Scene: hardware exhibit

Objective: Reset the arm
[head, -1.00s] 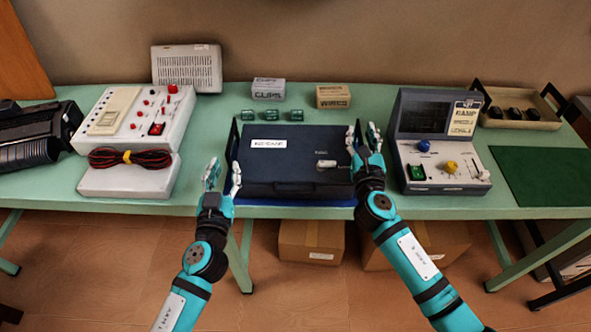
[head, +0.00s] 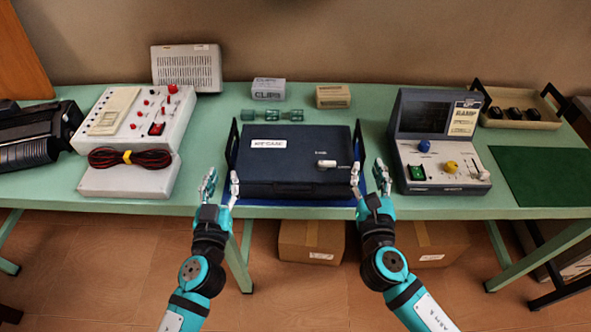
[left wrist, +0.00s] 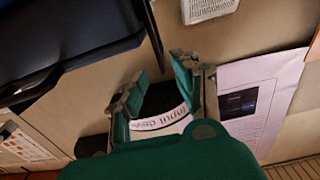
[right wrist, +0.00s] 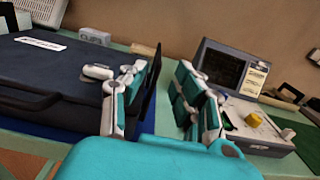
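My left gripper (head: 220,186) is open and empty at the table's front edge, beside the front left corner of the dark blue case. It also shows open in the left wrist view (left wrist: 162,76), with a white printed label (left wrist: 160,122) visible between its fingers. My right gripper (head: 369,180) is open and empty at the front right corner of the case, between it and the grey meter unit. The right wrist view shows its fingers (right wrist: 165,75) apart, with the case (right wrist: 50,80) to the left and the meter unit (right wrist: 245,115) to the right.
The closed dark blue case (head: 290,162) lies on a blue mat on the green table (head: 215,125). The white control box (head: 140,115) with a coiled cable stands left, the meter unit (head: 440,140) right. Small boxes and green pieces lie behind. Cartons (head: 311,241) sit underneath.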

